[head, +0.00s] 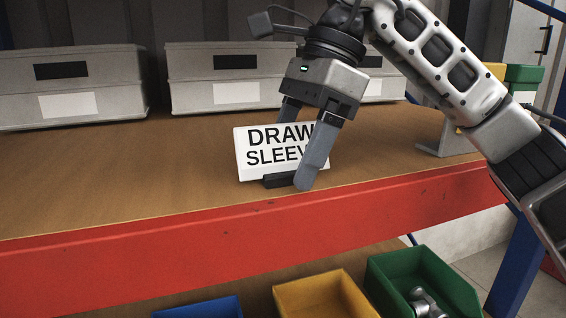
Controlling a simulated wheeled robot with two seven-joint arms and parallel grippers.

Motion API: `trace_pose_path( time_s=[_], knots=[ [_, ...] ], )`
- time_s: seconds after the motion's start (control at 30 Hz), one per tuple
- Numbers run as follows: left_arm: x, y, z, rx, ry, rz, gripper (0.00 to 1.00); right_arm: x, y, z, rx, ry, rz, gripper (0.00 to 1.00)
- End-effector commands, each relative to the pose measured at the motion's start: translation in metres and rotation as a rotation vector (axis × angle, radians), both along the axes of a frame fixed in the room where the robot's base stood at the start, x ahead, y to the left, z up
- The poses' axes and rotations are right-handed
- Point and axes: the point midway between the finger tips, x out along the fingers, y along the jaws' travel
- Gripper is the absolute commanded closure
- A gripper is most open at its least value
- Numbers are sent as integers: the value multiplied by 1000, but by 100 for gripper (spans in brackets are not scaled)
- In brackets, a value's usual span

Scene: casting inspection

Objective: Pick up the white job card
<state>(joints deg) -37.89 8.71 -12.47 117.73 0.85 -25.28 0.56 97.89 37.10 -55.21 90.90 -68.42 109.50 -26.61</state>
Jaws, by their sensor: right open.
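The white job card (254,165) stands, leaning slightly back, on the brown shelf in the head view. Black print on it reads "DRAW" and "SLEEV", with the right end of the text covered by my gripper. A small black holder (275,181) sits at its lower edge. My right gripper (294,150) is open and points down at the card's right part. One finger is in front of the card and the other is near its top edge, partly hidden behind it. I cannot tell whether either finger touches the card. My left gripper is not in view.
Grey lidded boxes (70,87) line the back of the brown shelf (130,170). A red beam (150,248) runs along its front edge. Below are blue, yellow (320,296) and green (410,265) bins. The shelf left of the card is clear.

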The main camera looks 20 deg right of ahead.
Motion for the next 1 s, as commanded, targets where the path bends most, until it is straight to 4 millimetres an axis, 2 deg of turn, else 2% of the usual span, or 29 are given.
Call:
trace_pose_path(
  time_s=[0.07,0.23,0.67,0.87,0.97,1.0],
  knots=[
    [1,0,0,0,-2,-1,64,0,0,0,0,0,0,25],
    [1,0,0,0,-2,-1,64,0,0,0,0,0,0,72],
    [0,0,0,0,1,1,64,0,0,7,1,-1,1,72],
    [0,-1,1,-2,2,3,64,-1,1,37,3,-3,3,72],
    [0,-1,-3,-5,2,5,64,-19,0,54,1,-7,5,72],
    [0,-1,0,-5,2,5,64,-27,0,66,1,-8,2,72]
  ],
)
